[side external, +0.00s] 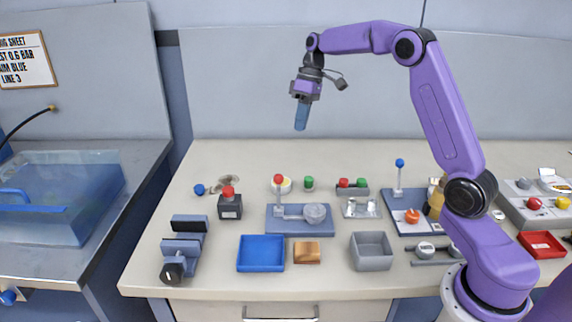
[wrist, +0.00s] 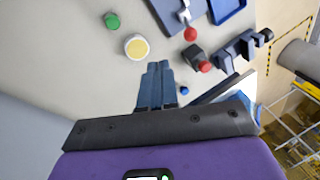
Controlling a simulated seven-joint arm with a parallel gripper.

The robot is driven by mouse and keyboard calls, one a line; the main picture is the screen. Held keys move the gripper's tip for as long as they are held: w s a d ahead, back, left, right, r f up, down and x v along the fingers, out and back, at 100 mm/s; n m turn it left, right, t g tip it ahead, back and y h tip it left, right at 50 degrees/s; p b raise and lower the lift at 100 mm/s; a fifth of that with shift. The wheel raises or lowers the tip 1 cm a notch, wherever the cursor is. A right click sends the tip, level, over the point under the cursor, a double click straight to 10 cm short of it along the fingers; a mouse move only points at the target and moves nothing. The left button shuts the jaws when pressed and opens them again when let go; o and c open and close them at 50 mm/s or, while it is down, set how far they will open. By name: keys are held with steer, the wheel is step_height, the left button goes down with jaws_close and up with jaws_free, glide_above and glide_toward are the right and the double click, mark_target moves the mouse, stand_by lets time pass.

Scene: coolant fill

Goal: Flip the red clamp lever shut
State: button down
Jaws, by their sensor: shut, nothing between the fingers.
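The red clamp lever (side external: 278,181) stands upright with a red ball knob at the left end of a blue-grey plate (side external: 300,232). A low arm runs from its foot to a round grey part (side external: 315,212) on the plate. In the wrist view the red knob (wrist: 190,34) is near the top, beside part of the plate (wrist: 166,14). My gripper (side external: 300,127) is shut and empty, high above the back of the bench and well apart from the lever. Its blue fingers (wrist: 160,68) show together in the wrist view.
A black box with a red button (side external: 229,205) stands left of the plate. A yellow-topped white round item (wrist: 137,47) and a green knob (side external: 309,183) are behind it. A blue tray (side external: 261,266) lies in front. A blue-knobbed lever (side external: 399,175) stands farther right.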

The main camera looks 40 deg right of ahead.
steer(key=shift+f, duration=0.1)
glide_toward(279, 192)
step_height(279, 192, down, 3)
steer(key=w+d, duration=0.2)
steer(key=d, duration=0.1)
steer(key=shift+s+a+f, duration=0.1)
steer(key=shift+a+f, duration=0.05)
steer(key=shift+a, duration=0.25)
steer(key=shift+s+a+f, duration=0.1)
steer(key=shift+a+f, duration=0.05)
steer(key=shift+a, duration=0.2)
steer(key=shift+s+a+r, duration=0.1)
